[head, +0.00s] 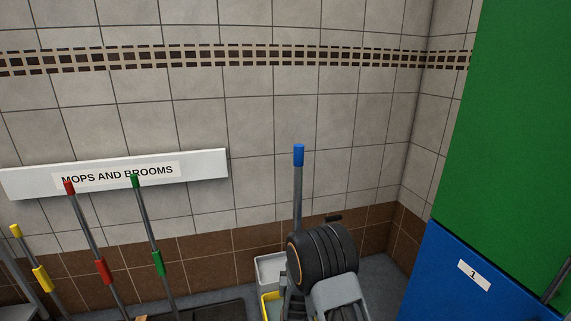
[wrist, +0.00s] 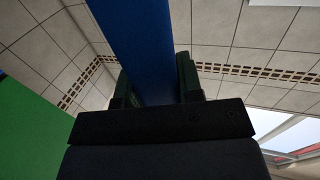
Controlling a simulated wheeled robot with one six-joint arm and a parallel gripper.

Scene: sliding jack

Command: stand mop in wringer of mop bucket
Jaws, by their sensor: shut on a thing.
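The mop (head: 298,190) has a grey pole with a blue top end and stands nearly upright in the head view. Its lower part and mop head are hidden behind my arm. In the wrist view a blue part of the mop handle (wrist: 138,45) runs between the two fingers of my gripper (wrist: 158,80), which is shut on it. My gripper is hidden behind my arm in the head view. The mop bucket (head: 270,305) is yellow, with a grey wringer (head: 270,268) above it, just left of my arm. I cannot tell whether the mop is in the wringer.
A red-gripped handle (head: 103,270), a green-gripped handle (head: 158,262) and a yellow-gripped handle (head: 42,278) lean at the left by a white "MOPS AND BROOMS" rail (head: 205,166). A blue and green cabinet (head: 525,110) stands at the right. A tiled wall is behind.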

